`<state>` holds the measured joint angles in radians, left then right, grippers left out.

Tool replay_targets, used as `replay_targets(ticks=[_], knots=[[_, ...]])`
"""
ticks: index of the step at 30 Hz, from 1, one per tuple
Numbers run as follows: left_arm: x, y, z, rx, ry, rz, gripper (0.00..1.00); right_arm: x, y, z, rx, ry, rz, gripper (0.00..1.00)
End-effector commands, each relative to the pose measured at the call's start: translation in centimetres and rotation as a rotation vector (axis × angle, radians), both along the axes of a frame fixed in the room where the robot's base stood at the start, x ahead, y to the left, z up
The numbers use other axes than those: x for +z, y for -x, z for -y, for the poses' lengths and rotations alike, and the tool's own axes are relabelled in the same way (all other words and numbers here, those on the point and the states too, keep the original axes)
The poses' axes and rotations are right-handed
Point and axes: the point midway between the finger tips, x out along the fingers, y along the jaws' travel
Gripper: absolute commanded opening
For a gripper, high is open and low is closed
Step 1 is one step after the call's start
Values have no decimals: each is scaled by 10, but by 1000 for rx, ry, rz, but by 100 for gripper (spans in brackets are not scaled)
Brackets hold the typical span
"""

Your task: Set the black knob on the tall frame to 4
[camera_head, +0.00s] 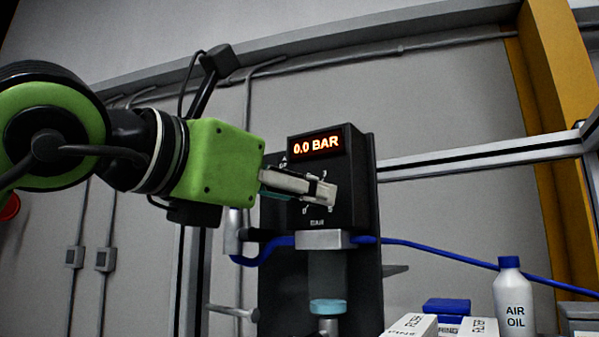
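A black unit with a lit display (317,144) reading "0.0 BAR" is mounted on a tall black frame (373,280). My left arm comes in from the left, and my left gripper (322,192) is at the front face of the unit, below the display. Its fingers cover the middle of the dial, so the black knob is hidden. Small dial marks show around the fingertips, but the knob's setting cannot be read. Whether the fingers are closed on the knob cannot be told. My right gripper is not in view.
A blue hose (430,246) runs from both sides of the unit's lower part. A white "AIR OIL" bottle (513,298), filter boxes (412,326) and a blue item (447,306) stand at the lower right. A yellow post (552,60) rises at the right.

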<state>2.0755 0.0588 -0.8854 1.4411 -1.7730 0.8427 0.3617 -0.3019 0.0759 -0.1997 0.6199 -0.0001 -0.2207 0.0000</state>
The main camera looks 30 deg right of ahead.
Motion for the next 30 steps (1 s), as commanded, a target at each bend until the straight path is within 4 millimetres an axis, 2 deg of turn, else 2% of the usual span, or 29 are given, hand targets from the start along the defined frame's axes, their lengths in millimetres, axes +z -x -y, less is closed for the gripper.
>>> replay_targets(ticks=[3,11,12,16,17,30], knots=[[0,-3,7,0,-2,-1,39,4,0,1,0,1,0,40],[-1,-3,8,0,-1,0,39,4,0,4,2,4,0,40],[-1,-3,8,0,-1,0,36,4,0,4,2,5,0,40],[-1,-3,8,0,-1,0,3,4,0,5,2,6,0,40],[-1,-3,8,0,-1,0,1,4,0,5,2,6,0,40],[0,-3,8,1,-26,63,1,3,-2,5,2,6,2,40]])
